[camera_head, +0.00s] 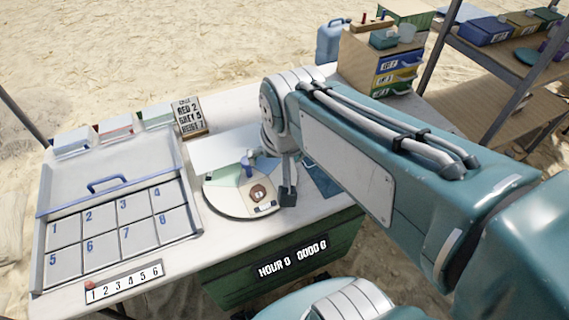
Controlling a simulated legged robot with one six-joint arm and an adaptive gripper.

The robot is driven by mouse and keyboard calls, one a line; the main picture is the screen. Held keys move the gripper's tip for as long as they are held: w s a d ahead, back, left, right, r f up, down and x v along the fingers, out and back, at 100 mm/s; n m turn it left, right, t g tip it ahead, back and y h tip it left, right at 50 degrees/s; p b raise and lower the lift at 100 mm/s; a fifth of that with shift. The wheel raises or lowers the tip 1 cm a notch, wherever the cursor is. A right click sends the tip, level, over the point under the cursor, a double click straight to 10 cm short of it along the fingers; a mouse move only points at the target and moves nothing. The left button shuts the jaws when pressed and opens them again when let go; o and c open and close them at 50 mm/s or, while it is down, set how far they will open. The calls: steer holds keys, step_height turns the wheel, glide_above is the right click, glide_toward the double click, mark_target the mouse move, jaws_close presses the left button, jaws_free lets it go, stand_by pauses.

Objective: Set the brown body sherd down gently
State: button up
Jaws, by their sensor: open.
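A small brown piece (258,192), which looks like the brown body sherd, lies on a pale patch of the round sectioned disc (227,202) on the white table. Its fine shape is too small to tell. My gripper (288,198) points down just right of the sherd, over the right edge of the disc, and looks apart from it. It is open, with nothing seen between its fingers. My arm hides part of the table behind and to the right of it.
A tray (110,252) with numbered cells and a blue handle fills the left of the table. Small lidded boxes (114,127) and a sign (189,117) stand behind. A numbered strip (124,283) lies in front. A drawer unit (396,72) stands at the back right.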

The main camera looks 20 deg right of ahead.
steer(key=s+n, duration=0.1)
steer(key=s, duration=0.1)
steer(key=s+r+n+t, duration=0.1)
steer(key=s, duration=0.1)
steer(key=s+n, duration=0.1)
steer(key=shift+s+r, duration=0.15)
steer(key=shift+s, duration=0.25)
stand_by(0.8)
